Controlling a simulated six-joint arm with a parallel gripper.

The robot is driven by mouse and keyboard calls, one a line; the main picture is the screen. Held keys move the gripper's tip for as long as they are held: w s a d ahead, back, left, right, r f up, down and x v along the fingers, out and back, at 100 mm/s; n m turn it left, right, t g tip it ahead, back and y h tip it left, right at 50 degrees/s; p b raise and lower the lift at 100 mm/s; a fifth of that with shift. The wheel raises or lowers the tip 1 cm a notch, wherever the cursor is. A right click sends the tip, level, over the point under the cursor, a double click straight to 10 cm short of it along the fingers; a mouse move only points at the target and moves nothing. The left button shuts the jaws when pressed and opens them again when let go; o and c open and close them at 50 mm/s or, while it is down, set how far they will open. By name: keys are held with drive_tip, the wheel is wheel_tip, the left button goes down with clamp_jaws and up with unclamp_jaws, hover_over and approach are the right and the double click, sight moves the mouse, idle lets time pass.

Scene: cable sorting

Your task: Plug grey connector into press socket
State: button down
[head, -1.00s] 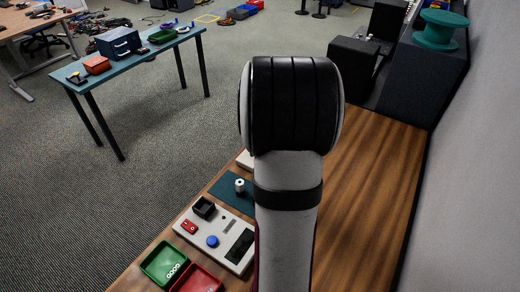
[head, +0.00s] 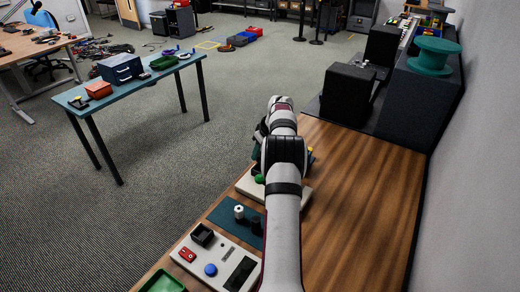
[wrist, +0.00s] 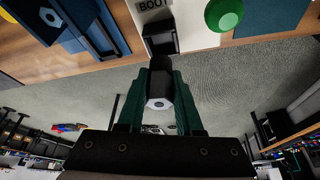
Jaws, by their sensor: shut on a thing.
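In the wrist view my gripper (wrist: 159,98) has dark green fingers shut on the grey connector (wrist: 158,103), a dark grey piece with a pale end face. A black socket block (wrist: 160,38) stands just beyond the connector on a white panel marked "BOOT"; I cannot tell whether the two touch. A round green button (wrist: 223,14) is to its right. In the head view my arm reaches away over the white panel (head: 250,187), and my arm hides the connector and socket.
A teal mat (head: 228,224) holds a white cylinder (head: 239,212) and a dark cylinder (head: 257,226). Nearer is a white control panel (head: 225,262) with a black box, a red part and a blue button. A green tray (head: 163,283) is at the front. The wooden bench (head: 360,200) is clear on the right.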

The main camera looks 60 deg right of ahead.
drive_tip(key=shift+f, duration=0.45)
drive_tip(key=shift+f, duration=0.1)
drive_tip(key=shift+f, duration=0.6)
drive_tip(key=shift+f, duration=0.1)
drive_tip(key=shift+f, duration=0.2)
idle(0.3)
drive_tip(key=shift+f, duration=0.6)
idle(0.4)
